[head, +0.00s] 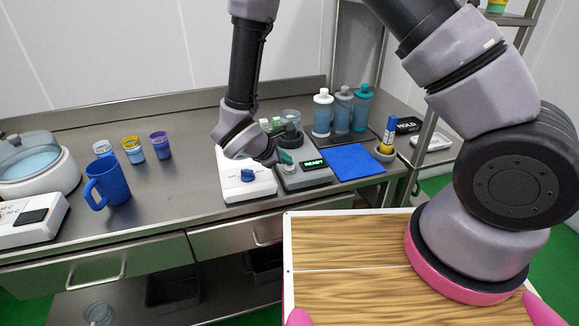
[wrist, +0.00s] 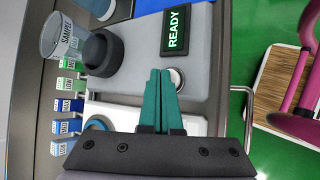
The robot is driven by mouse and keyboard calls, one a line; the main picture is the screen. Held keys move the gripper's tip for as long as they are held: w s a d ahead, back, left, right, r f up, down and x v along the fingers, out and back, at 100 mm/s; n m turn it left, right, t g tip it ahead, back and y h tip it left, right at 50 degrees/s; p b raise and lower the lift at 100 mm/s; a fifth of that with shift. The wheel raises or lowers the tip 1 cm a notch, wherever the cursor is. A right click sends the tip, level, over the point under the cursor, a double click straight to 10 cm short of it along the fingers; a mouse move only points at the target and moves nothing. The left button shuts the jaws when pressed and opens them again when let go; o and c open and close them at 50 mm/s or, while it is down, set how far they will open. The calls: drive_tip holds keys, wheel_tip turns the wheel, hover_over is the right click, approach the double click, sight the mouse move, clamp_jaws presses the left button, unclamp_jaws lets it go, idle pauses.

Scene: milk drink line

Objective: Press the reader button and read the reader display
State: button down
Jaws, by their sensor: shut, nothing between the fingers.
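The reader (head: 303,179) is a grey box on the steel counter, and its dark display (head: 315,163) reads READY in green. The same display (wrist: 175,29) reads READY in the wrist view. The reader button (wrist: 178,79) is a pale round cap below the display, partly covered by the fingers. My gripper (head: 285,157) is shut and empty, with its teal fingertips (wrist: 160,72) over the reader right beside the button. I cannot tell whether the fingertips touch the button or hover above it.
A white box with a blue knob (head: 247,175) stands left of the reader. A clear SAMPLE cup (wrist: 58,40) and a dark ring (wrist: 103,52) are near the fingers. A blue mat (head: 355,162), bottles (head: 322,115) and a yellow-blue tube (head: 388,137) are to the right. A blue mug (head: 108,184) stands left.

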sight(286, 168)
drive_tip(key=shift+f, duration=0.25)
drive_tip(key=shift+r, duration=0.1)
idle(0.4)
drive_tip(key=shift+r, duration=0.8)
drive_tip(key=shift+r, duration=2.5)
